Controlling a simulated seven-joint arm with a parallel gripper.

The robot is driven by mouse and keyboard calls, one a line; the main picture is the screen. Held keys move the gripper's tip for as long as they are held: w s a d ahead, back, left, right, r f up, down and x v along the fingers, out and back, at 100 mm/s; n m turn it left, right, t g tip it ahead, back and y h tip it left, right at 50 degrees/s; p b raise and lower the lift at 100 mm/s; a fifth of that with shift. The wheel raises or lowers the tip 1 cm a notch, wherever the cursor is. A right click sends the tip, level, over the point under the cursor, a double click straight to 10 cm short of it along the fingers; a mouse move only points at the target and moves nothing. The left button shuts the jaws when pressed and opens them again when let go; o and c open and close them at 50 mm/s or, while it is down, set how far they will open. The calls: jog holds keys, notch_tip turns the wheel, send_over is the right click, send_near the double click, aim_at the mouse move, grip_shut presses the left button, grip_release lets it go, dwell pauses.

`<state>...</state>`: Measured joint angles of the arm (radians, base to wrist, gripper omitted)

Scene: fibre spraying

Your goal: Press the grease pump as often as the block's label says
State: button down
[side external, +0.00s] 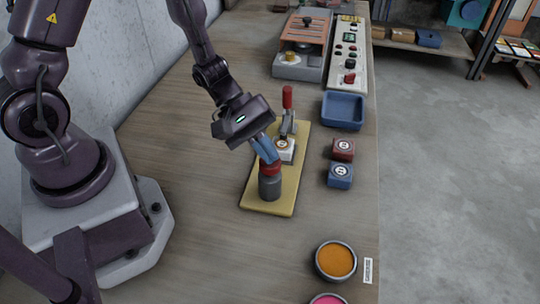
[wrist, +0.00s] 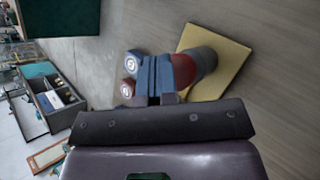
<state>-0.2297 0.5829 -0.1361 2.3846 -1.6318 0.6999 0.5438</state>
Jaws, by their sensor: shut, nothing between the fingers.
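The grease pump, a grey cylinder (side external: 270,188) with a red head (side external: 270,168), stands upright on a yellow board (side external: 262,207). My gripper (side external: 268,155) is shut and empty, its blue fingers pointing down at the red head. The tips look to be at or just above the head; I cannot tell if they touch. The wrist view shows the fingers (wrist: 155,72) beside the red head (wrist: 183,70). A white block (side external: 286,152) with a round label sits behind the pump on the board, partly hidden by my fingers. Its label is too small to read.
A red-handled clamp (side external: 288,98) stands behind the white block. A red block (side external: 343,149) and a blue block (side external: 340,176), both with round labels, lie right of the board. A blue tray (side external: 343,124) is beyond them. An orange-filled bowl (side external: 335,260) stands near the front edge.

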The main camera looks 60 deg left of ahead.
jog(key=shift+f, duration=0.55)
dwell(0.4)
jog(key=shift+r, duration=1.6)
jog(key=shift+r, duration=2.5)
notch_tip(320, 180, up, 4)
jog(key=shift+f, duration=0.1)
dwell(0.4)
jog(key=shift+f, duration=0.1)
